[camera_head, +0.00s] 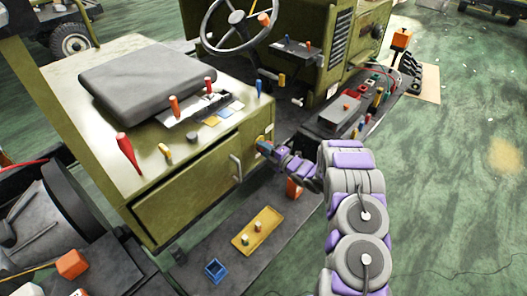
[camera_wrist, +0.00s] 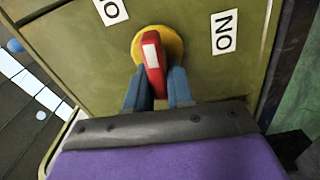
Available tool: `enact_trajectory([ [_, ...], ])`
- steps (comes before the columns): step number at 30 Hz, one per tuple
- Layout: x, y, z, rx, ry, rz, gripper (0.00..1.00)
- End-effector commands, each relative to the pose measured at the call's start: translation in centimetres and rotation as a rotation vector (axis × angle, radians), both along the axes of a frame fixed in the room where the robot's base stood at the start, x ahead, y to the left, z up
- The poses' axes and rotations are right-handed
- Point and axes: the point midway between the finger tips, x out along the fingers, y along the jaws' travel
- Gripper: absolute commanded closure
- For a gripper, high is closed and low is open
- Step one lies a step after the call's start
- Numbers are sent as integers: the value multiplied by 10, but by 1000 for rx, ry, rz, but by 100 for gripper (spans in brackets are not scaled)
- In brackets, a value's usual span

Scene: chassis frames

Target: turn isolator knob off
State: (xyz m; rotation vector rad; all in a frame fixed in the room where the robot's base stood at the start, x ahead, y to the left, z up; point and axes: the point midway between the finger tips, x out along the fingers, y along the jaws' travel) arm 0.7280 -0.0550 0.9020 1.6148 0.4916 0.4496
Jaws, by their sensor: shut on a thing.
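The isolator knob (camera_wrist: 152,50) is a red handle with a white stripe on a yellow round base (camera_wrist: 175,45), set in the olive panel. Its handle stands nearly upright in the wrist view, tilted slightly. My gripper (camera_wrist: 156,80) has its two blue fingers on either side of the red handle, shut on it. A white ON label (camera_wrist: 224,32) is right of the knob, and another label (camera_wrist: 111,10), cut by the frame edge, is at its upper left. In the head view my gripper (camera_head: 264,147) meets the right face of the cabinet; the red handle is hidden there.
The olive cabinet (camera_head: 185,190) carries a grey seat (camera_head: 150,78) and several levers. A drawer handle (camera_head: 236,167) lies left of my gripper. A yellow tray (camera_head: 257,232) and a blue box (camera_head: 215,270) are on the footplate below. Green floor (camera_head: 450,200) is open at right.

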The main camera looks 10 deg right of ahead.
Motion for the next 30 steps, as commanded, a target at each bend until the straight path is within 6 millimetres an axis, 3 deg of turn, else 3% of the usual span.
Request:
enact_trajectory([
  [24, -2, 2, -8, -96, -52, 4, 100],
  [25, -2, 2, -8, -96, -52, 4, 75],
  [30, -2, 1, -6, -95, -55, 2, 59],
])
